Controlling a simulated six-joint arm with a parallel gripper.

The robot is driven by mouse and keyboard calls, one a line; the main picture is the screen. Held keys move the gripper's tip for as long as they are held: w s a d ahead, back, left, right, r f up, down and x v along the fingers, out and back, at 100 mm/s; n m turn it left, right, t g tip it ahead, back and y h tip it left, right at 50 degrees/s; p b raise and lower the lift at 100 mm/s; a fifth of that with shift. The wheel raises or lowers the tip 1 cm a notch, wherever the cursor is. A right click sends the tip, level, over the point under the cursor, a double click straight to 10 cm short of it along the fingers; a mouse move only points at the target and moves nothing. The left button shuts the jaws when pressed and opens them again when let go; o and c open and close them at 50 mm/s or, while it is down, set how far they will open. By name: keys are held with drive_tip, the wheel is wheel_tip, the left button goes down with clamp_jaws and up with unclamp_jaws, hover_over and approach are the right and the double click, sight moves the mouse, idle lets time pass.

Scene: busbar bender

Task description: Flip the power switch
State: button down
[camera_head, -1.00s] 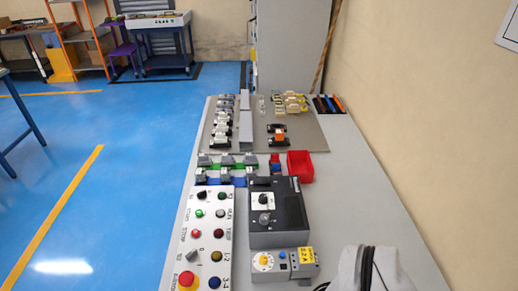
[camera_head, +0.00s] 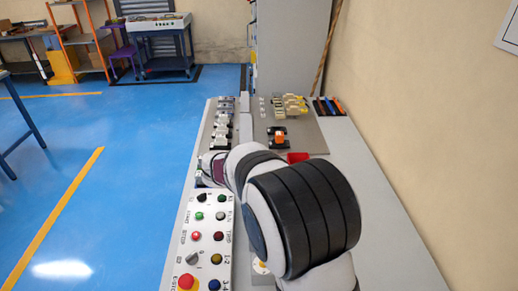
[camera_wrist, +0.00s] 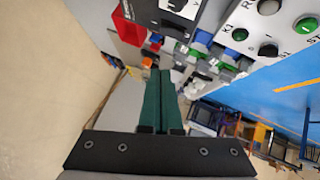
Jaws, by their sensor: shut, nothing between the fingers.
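The grey control panel (camera_head: 206,226) with coloured buttons and knobs lies at the near left of the table in the head view. A black knob (camera_head: 191,258) sits on it in the lower left; I cannot tell which control is the power switch. The panel (camera_wrist: 286,36) also shows at the upper right of the wrist view. My gripper (camera_wrist: 160,74) has green fingers that are shut and empty, above the bench. In the head view my arm hides the gripper's fingers and most of the black dial box; the box (camera_wrist: 176,14) shows at the top of the wrist view.
A red bin (camera_head: 298,157) is partly hidden behind my arm. Terminal parts (camera_head: 291,104) and an orange-topped black part (camera_head: 279,139) sit on the far mounting plate (camera_head: 304,134). A beige wall rises at the right.

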drive_tip(key=shift+w+a+f, duration=0.15)
drive_tip(key=shift+w+a, duration=0.1)
drive_tip(key=shift+a, duration=0.15)
drive_tip(key=x, duration=1)
drive_tip(key=shift+f, duration=0.1)
drive_tip(key=shift+d+f, duration=0.25)
drive_tip(key=shift+f, duration=0.35)
drive_tip(key=shift+d+f, duration=0.25)
drive_tip(key=shift+f, duration=0.35)
drive_tip(key=shift+d+f, duration=0.2)
drive_tip(key=shift+f, duration=0.4)
drive_tip(key=shift+d+f, duration=0.25)
drive_tip(key=shift+a, duration=0.15)
